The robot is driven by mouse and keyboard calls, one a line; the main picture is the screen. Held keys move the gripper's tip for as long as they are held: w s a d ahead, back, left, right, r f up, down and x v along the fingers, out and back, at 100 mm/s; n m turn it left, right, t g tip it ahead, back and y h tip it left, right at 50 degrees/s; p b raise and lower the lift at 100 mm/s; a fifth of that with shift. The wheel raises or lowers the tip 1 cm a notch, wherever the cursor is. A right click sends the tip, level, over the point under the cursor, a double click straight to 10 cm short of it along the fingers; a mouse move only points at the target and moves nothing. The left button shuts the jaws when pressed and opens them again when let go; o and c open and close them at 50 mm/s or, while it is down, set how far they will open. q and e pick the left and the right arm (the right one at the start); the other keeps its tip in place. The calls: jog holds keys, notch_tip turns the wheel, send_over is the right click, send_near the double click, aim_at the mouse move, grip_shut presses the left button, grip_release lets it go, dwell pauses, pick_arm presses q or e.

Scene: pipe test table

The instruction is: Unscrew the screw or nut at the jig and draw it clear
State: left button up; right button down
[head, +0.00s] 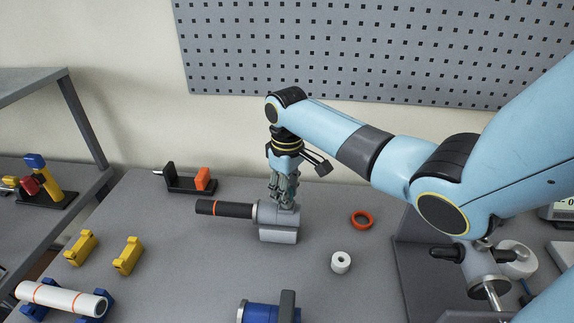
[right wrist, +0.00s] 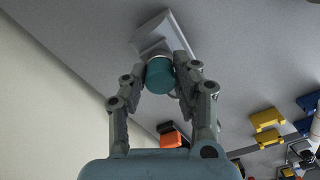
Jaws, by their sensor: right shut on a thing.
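The jig (head: 278,236) is a grey block with a rounded top on the table, left of the picture's middle; its grey shape also shows beyond the fingers in the right wrist view (right wrist: 180,36). My right gripper (head: 284,200) points down over it, fingertips at its top. In the right wrist view the right gripper (right wrist: 174,78) is shut on a teal cylindrical piece (right wrist: 160,76), apparently the screw or nut. The fingers hide this piece in the head view. I cannot tell whether it is still engaged with the jig. My left gripper is not in view.
A black cylinder with an orange band (head: 225,208) lies against the jig's left. An orange ring (head: 362,220) and a white roll (head: 341,262) lie to its right. A blue cylindrical unit (head: 262,313) stands in front. Yellow blocks (head: 128,255) and a white pipe (head: 60,298) are at left.

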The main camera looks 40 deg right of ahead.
jog(key=n, duration=0.3)
jog(key=shift+n, duration=1.1)
jog(key=n, duration=0.3)
jog(key=shift+n, duration=0.4)
jog(key=n, duration=0.4)
